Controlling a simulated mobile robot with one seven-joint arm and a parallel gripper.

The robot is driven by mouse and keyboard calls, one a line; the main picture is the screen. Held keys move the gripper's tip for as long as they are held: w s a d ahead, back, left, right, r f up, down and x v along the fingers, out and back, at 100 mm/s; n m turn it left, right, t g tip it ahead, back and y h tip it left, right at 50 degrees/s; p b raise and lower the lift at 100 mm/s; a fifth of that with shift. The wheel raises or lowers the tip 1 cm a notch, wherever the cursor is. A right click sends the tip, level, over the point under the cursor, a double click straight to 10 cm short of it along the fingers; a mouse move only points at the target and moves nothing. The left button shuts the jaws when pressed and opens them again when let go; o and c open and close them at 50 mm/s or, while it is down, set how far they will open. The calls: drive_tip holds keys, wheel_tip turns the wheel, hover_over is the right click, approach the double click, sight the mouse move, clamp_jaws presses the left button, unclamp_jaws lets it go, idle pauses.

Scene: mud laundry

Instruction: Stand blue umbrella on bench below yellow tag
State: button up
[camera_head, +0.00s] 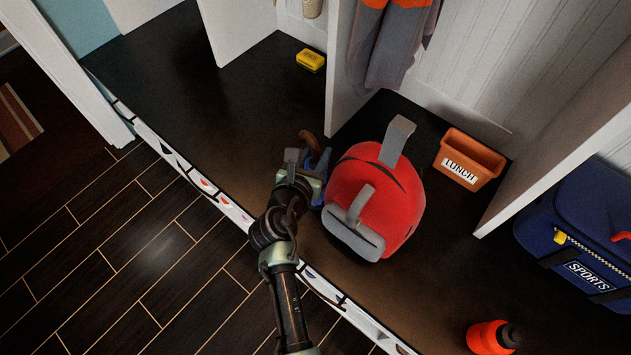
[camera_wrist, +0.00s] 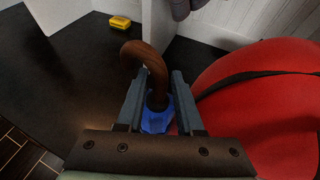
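The blue umbrella has a brown hooked handle (camera_head: 308,140) and a blue body (camera_head: 322,163). It stands roughly upright by the red backpack's left side. In the wrist view its hook (camera_wrist: 143,55) rises between the fingers and its blue body (camera_wrist: 157,120) fills the gap lower down. My gripper (camera_head: 305,160) appears shut on it, with a finger on each side (camera_wrist: 158,82). The umbrella's lower end is hidden. A yellow block (camera_head: 310,61) lies on the dark bench (camera_head: 180,75) in the left bay; it also shows in the wrist view (camera_wrist: 120,22). No hanging yellow tag is plain.
The red backpack (camera_head: 395,190) stands close to my gripper's right. A white divider (camera_head: 342,75) stands behind. An orange LUNCH bin (camera_head: 468,160), a blue SPORTS bag (camera_head: 580,230) and an orange bottle (camera_head: 488,338) are farther right. The left bay is mostly clear.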

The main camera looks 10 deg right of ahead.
clamp_jaws()
idle(1.3)
